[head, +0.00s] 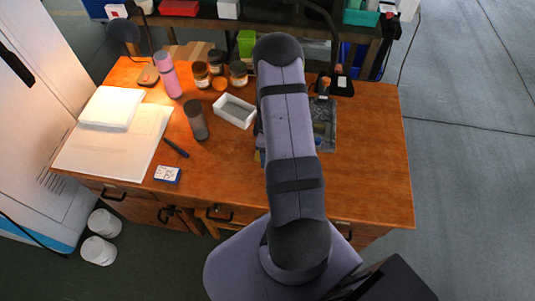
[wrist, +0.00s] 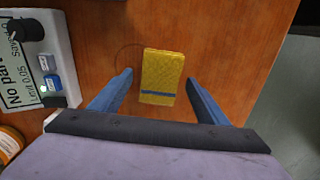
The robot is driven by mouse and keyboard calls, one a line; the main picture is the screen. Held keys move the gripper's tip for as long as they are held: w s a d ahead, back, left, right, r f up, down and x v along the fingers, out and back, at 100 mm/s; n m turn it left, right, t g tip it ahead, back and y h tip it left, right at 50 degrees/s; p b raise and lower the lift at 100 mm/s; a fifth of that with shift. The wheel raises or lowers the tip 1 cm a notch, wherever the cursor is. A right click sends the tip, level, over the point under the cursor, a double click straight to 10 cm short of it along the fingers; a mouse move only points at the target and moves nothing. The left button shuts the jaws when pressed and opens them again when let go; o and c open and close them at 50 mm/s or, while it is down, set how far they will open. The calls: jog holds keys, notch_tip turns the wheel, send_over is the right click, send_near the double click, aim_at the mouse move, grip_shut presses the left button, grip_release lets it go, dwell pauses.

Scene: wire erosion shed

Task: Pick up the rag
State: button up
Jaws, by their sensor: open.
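The rag (wrist: 163,72) is a yellow folded cloth with a blue stripe near its lower end. It lies flat on the wooden table in the wrist view. My gripper (wrist: 159,78) is open, with one blue finger on each side of the rag's lower part. A gap shows between each finger and the cloth, and nothing is held. I cannot tell the fingertips' height above the table. In the head view my arm hides the gripper and most of what is under it; only a sliver of yellow shows at the arm's left side.
The table's edge is at right. The table's right side is clear.

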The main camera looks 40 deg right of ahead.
jog(key=c, duration=1.1)
notch_tip(320, 180, up, 10)
jog(key=b, duration=0.3)
jog(key=shift+o, duration=0.4)
